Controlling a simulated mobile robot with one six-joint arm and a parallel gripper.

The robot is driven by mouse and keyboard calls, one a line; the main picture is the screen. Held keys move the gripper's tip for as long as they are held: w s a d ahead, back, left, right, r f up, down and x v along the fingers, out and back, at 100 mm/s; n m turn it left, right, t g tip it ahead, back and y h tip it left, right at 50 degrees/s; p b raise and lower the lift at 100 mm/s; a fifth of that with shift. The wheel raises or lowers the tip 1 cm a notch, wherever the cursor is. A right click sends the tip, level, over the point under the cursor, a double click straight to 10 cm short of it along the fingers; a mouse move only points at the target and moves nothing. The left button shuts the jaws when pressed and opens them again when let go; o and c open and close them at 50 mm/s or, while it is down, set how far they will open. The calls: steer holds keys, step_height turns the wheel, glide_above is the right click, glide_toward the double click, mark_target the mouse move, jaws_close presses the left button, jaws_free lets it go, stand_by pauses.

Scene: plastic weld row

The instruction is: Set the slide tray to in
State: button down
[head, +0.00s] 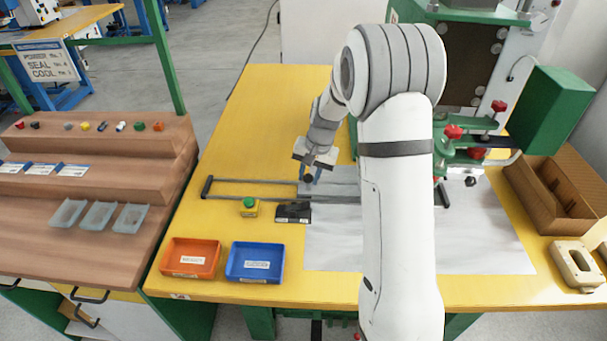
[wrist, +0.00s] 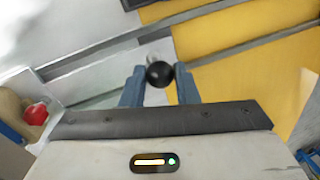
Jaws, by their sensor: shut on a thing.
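The slide tray (head: 343,183) is a grey plate on two dark rails on the yellow bench, at the right part of the rails beside my arm. Its right part is hidden behind my arm. A round black knob (head: 308,178) stands at its left end. My gripper (wrist: 160,84) is shut on the knob, with one blue finger on each side of the black ball (wrist: 159,74) in the wrist view. In the head view my gripper (head: 313,172) points down at the tray's left end.
The rails (head: 245,181) run bare to a left end bar. In front are a green button (head: 249,202) on a yellow box and a black block (head: 293,212). Orange (head: 190,258) and blue (head: 255,262) bins sit at the front edge. A green press (head: 480,140) stands right.

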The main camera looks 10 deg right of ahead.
steer(key=c, duration=1.1)
jaws_free()
steer(key=shift+w, duration=0.15)
steer(key=shift+r, duration=0.15)
steer(key=r, duration=0.2)
steer(key=d+r, duration=0.1)
steer(key=r, duration=0.4)
steer(key=shift+s+d+r, duration=0.2)
steer(key=shift+s+d, duration=0.05)
steer(key=shift+s, duration=0.1)
